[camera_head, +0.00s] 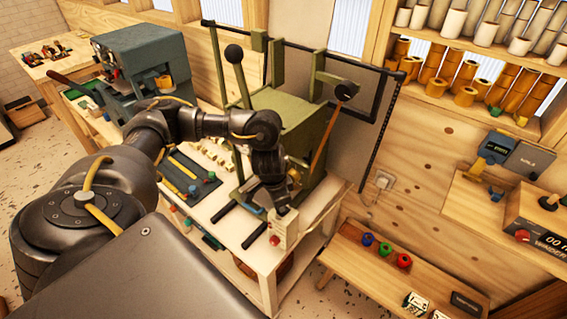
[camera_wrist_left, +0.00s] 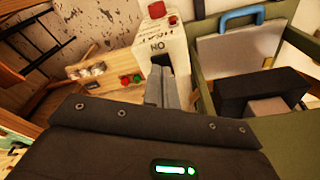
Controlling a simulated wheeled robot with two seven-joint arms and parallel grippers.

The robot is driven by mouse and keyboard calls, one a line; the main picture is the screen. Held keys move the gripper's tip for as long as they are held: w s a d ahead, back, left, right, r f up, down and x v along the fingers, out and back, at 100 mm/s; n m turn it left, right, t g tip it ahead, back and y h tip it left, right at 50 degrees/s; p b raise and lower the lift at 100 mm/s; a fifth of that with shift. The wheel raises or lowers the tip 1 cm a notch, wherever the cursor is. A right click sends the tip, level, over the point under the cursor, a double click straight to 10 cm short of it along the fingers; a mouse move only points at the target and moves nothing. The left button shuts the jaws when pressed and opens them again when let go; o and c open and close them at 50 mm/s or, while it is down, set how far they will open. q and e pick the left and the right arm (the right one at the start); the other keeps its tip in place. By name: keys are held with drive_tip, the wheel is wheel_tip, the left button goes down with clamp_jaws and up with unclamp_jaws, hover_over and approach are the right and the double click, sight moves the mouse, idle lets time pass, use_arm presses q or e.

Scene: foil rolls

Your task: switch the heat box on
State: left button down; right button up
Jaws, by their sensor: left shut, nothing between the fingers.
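The heat box (camera_head: 285,232) is a small pale box at the front right corner of the white bench, with a red button low on its face. In the left wrist view the heat box (camera_wrist_left: 160,43) shows printed lettering with "ON", and a red part at its top. My left gripper (camera_head: 279,197) is just above and behind the box in the head view. In the left wrist view its fingers (camera_wrist_left: 160,88) are together and empty, their tips at the edge of the box below the lettering. I cannot tell whether they touch it. My right gripper is not in view.
An olive green machine (camera_head: 290,115) with long levers stands close behind my left arm. In the wrist view a grey plate with a blue handle (camera_wrist_left: 242,16) is beside the box. A low wooden bench (camera_head: 372,272) with coloured knobs stands to the right; the floor (camera_head: 320,300) before it looks clear.

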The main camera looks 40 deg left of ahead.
use_arm(q)
drive_tip(key=shift+f+b, duration=0.4)
drive_tip(key=shift+f, duration=0.4)
idle(0.6)
wheel_tip(320, 180, up, 2)
drive_tip(key=shift+r+p, duration=0.25)
drive_tip(key=shift+p, duration=0.95)
drive_tip(key=shift+r, duration=2.25)
